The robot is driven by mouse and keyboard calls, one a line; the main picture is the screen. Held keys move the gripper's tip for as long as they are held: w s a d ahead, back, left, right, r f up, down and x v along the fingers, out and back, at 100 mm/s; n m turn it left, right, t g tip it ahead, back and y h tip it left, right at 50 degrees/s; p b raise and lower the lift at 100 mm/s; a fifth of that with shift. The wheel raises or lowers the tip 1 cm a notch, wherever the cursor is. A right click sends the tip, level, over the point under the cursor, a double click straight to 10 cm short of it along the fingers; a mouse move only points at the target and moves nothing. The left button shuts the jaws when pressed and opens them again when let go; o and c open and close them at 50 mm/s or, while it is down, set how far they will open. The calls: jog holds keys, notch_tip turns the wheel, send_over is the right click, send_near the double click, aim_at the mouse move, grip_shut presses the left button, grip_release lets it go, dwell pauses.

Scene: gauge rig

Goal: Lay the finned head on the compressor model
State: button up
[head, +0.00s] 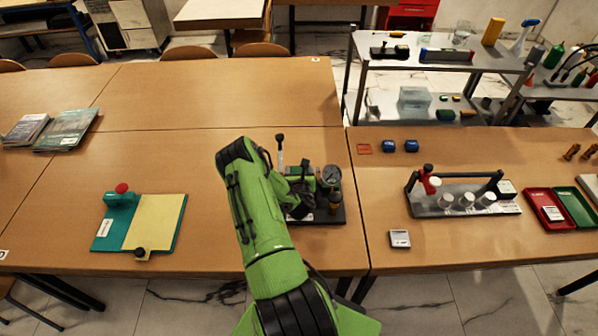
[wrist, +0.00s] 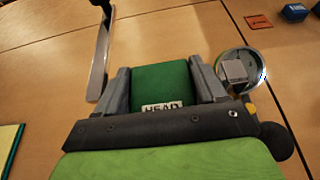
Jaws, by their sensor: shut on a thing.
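The finned head (wrist: 160,88) is a green block with a white label reading HEAD. In the wrist view it sits between the two grey fingers of my gripper (wrist: 161,74), which is shut on it. The compressor model (head: 331,215) stands on a dark base on the middle table, with a round gauge (head: 331,175) and an upright lever with a dark knob (head: 280,150). My gripper (head: 299,196) is over the left part of the model. My arm hides much of the model, and I cannot tell whether the head touches it.
A teal board with a yellow pad (head: 155,222) lies to the left. To the right are a rack with white cylinders (head: 465,202), a small grey square (head: 400,239), two blue pieces (head: 389,146) and an orange-red tile (head: 364,148). The table between board and arm is clear.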

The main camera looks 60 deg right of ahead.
jog(key=o, duration=1.3)
jog(key=v, duration=1.5)
jog(key=shift+s+a+r, duration=0.2)
jog(key=shift+a+r, duration=0.05)
jog(key=shift+b, duration=0.3)
